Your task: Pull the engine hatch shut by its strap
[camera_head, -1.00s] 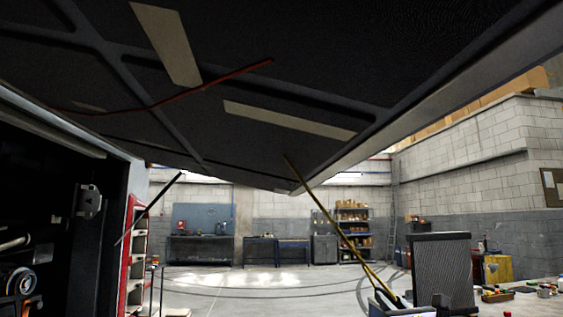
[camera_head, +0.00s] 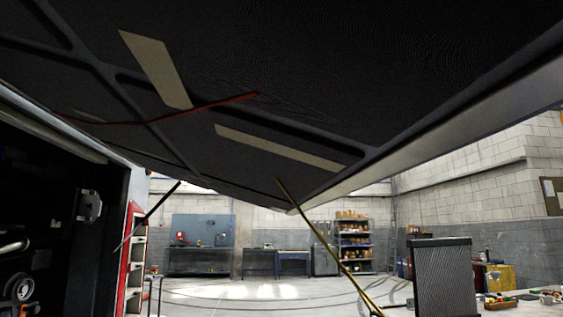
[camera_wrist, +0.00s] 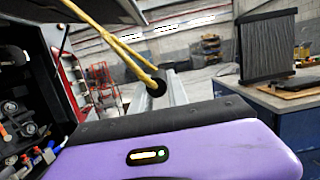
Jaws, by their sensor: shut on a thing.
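The engine hatch (camera_head: 250,60) is a dark ribbed panel with pale strips and a light metal edge. It hangs open overhead, slanting down to a low corner near the middle of the head view. A yellow strap (camera_head: 318,232) runs taut from its underside down toward the bottom edge. In the wrist view the doubled yellow strap (camera_wrist: 112,42) ends at a dark round piece. My gripper (camera_wrist: 157,85) is shut on the strap at that end; the purple housing in front hides part of it. A red strap or cord (camera_head: 190,112) also hangs under the hatch.
The dark engine bay (camera_head: 45,230) with pulleys and fittings is on the left, with a thin dark strut (camera_head: 147,215) beside it. At right, a bench (camera_wrist: 295,105) carries a ribbed filter-like panel (camera_head: 440,275). The floor (camera_head: 250,293) between them looks clear.

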